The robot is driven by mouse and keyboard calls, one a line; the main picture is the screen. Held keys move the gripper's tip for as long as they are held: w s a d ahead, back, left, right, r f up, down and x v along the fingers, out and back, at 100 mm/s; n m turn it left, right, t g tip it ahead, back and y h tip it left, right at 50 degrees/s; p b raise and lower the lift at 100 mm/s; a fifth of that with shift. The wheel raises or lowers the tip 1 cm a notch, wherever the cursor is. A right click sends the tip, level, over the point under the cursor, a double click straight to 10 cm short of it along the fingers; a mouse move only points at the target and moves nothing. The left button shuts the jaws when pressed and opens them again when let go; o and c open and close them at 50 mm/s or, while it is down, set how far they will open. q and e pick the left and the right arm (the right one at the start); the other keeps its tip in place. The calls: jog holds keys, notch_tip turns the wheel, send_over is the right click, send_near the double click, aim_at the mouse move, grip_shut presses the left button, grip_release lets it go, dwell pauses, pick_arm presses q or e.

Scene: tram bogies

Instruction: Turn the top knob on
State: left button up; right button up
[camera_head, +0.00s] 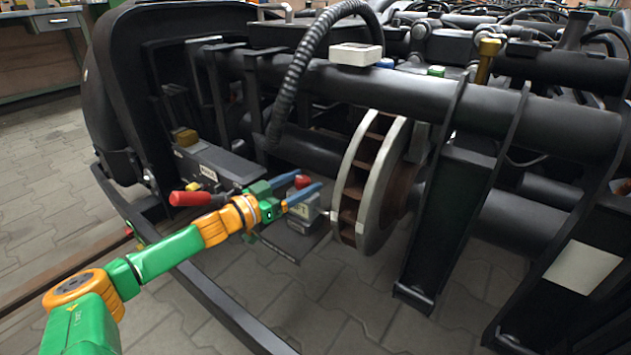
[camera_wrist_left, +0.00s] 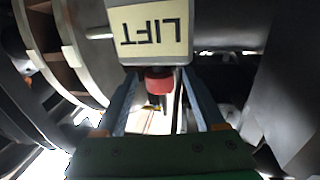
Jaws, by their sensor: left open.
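A red knob (camera_head: 302,181) sits on a small grey box (camera_head: 304,208) low on the bogie, left of the brake disc. In the left wrist view the red knob (camera_wrist_left: 158,80) shows beside the box's pale label reading LIFT (camera_wrist_left: 150,32), which appears upside down. My left gripper (camera_head: 306,183) is open. Its two blue fingers lie on either side of the red knob, with visible gaps between them and it in the left wrist view. Part of the knob's surroundings is hidden by the fingers. My right gripper is not in view.
A red-handled lever (camera_head: 190,198) and a black box with a pale label (camera_head: 209,172) stand just left of the gripper. The brake disc (camera_head: 372,180) is close on the right. A black frame rail (camera_head: 215,300) runs below my arm. Open paved floor lies at left.

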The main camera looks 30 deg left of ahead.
pick_arm(q)
jog(key=shift+b+x, duration=0.3)
jog(key=shift+x, duration=1.75)
grip_shut()
